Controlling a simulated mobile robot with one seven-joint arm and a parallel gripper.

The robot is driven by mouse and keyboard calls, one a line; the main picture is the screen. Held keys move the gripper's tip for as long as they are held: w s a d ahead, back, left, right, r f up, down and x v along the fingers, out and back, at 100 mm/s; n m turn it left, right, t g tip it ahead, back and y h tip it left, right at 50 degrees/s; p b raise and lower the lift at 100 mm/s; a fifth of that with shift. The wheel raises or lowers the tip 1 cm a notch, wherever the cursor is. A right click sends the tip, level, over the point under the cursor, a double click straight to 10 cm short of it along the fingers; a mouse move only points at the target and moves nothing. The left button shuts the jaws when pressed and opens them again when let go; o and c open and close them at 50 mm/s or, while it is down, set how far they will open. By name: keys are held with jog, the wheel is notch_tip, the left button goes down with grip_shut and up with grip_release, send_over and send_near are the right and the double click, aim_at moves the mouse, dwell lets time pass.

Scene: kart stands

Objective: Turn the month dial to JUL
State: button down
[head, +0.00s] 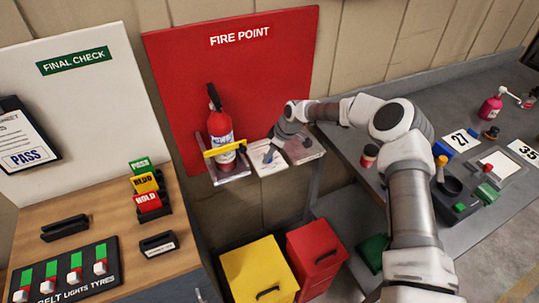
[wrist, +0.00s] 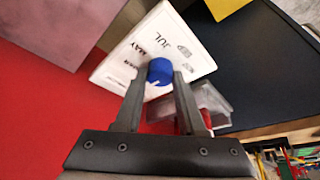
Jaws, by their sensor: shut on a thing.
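The month dial's blue knob (wrist: 160,71) sits on a white panel (wrist: 115,68) printed with month labels. In the wrist view JUL and MAY are readable, with smaller labels near them that I cannot read surely. My gripper (wrist: 158,80) is shut on the blue knob, one finger on each side. A pale mark shows low on the knob, but I cannot tell which month the knob points to. In the head view the white panel (head: 264,167) lies on the shelf under the red FIRE POINT board, and my gripper (head: 270,148) is over it.
A red fire extinguisher (head: 219,130) with a yellow strap stands in a holder just left of the panel. A grey box (head: 305,149) sits to its right. Yellow (head: 250,278) and red (head: 317,255) bins stand below. A workbench holds number cards at right.

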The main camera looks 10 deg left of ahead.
jog(key=m+b, duration=0.1)
jog(key=m+t+b, duration=0.1)
jog(key=m+b, duration=0.1)
jog(key=b, duration=0.1)
jog(key=shift+s+f+m, duration=0.15)
jog(key=shift+f+m, duration=0.1)
jog(key=shift+m, duration=0.05)
jog(key=m+t+h+b, duration=0.1)
jog(key=m+b, duration=0.1)
jog(key=b, duration=0.1)
jog(key=m+t+b, duration=0.1)
jog(key=m+b, duration=0.2)
jog(key=shift+a+h, duration=0.2)
jog(key=shift+h, duration=0.2)
jog(key=m+h+b, duration=0.1)
jog(key=m+b, duration=0.2)
jog(key=m, duration=0.1)
jog(key=shift+s+a+r+t, duration=0.1)
jog(key=shift+t, duration=0.2)
jog(key=shift+r+m+h+b, duration=0.15)
jog(key=shift+m+h+b, duration=0.95)
jog(key=shift+m, duration=0.9)
jog(key=c, duration=0.5)
grip_release()
jog(key=shift+r, duration=0.1)
